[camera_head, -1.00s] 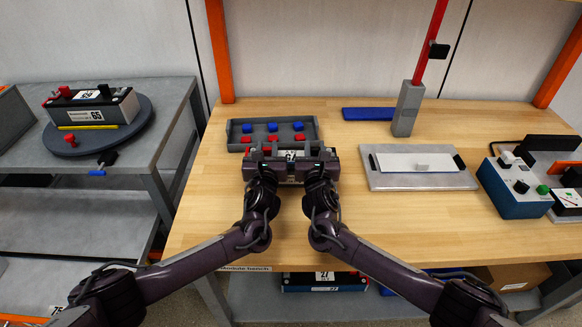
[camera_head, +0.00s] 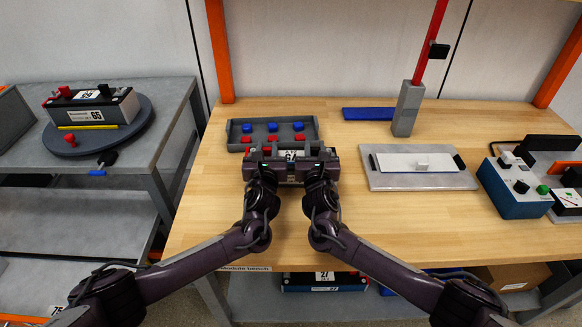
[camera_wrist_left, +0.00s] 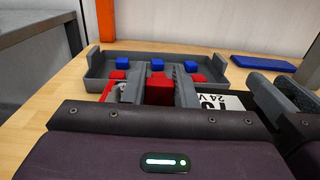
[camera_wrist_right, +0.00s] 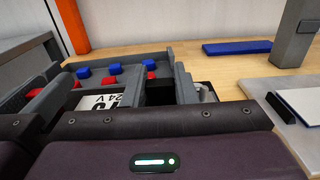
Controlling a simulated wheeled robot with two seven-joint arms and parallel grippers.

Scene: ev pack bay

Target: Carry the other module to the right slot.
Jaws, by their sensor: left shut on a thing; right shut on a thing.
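A dark battery module with a white label (camera_head: 291,155) is held level between my two grippers, just in front of the grey tray on the bench. My left gripper (camera_head: 262,156) is shut on the module's left part. My right gripper (camera_head: 318,156) is shut on its right part. The label, reading 24 V, shows in the left wrist view (camera_wrist_left: 222,102) and the right wrist view (camera_wrist_right: 100,104). My grippers hide most of the module, and I cannot tell whether it touches the bench. I cannot identify the right slot.
The grey tray (camera_head: 235,135) holds several blue and red caps. A flat plate (camera_head: 420,183), a grey post (camera_head: 407,110) and a blue control box (camera_head: 513,192) stand to the right. A module marked 27 (camera_head: 325,282) sits below the bench. The bench's front right is clear.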

